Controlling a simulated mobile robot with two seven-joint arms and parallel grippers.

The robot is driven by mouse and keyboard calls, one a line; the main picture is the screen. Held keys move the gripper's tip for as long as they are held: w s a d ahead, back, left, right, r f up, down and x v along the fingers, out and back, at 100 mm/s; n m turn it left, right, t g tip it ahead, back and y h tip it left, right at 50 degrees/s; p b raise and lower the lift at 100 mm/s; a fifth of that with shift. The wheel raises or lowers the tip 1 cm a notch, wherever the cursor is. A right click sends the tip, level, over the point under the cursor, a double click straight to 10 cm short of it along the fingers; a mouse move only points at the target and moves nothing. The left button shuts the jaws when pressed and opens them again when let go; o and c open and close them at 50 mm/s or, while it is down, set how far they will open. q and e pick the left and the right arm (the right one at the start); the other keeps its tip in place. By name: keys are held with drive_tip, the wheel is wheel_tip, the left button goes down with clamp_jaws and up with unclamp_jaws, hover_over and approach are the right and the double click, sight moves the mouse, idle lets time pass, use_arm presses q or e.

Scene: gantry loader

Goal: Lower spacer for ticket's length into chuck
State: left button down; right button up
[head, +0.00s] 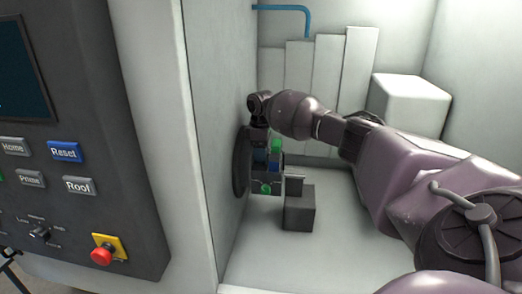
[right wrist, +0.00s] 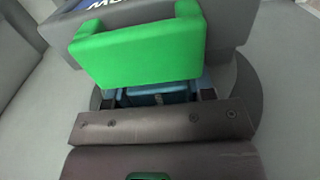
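My right gripper (head: 259,140) is inside the white machine enclosure, pointing down close beside the round dark chuck disc (head: 240,162) on the left wall. A green piece (head: 277,145) and blue parts (head: 261,156) are just at the gripper; which one is the spacer I cannot tell. In the right wrist view a green block with two raised ends (right wrist: 140,55) lies just beyond the dark gripper bar, with a blue part (right wrist: 155,93) between them. Whether the fingers grip either is hidden.
A dark grey block (head: 299,210) stands on the enclosure floor right of the chuck. A white box (head: 408,103) and tall white panels (head: 327,85) are at the back. The control panel (head: 75,150), with a red button (head: 101,255), is outside left. Floor in front is clear.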

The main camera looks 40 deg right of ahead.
drive_tip(key=o, duration=0.4)
use_arm(q)
drive_tip(key=shift+w+f+b, duration=0.15)
drive_tip(key=shift+w+b, duration=0.15)
drive_tip(key=shift+b, duration=0.35)
use_arm(e)
wheel_tip(320, 180, up, 11)
drive_tip(key=shift+f, duration=0.1)
use_arm(q)
drive_tip(key=shift+r+p, duration=0.5)
drive_tip(key=shift+p, duration=0.15)
use_arm(e)
drive_tip(key=shift+r, duration=3.5)
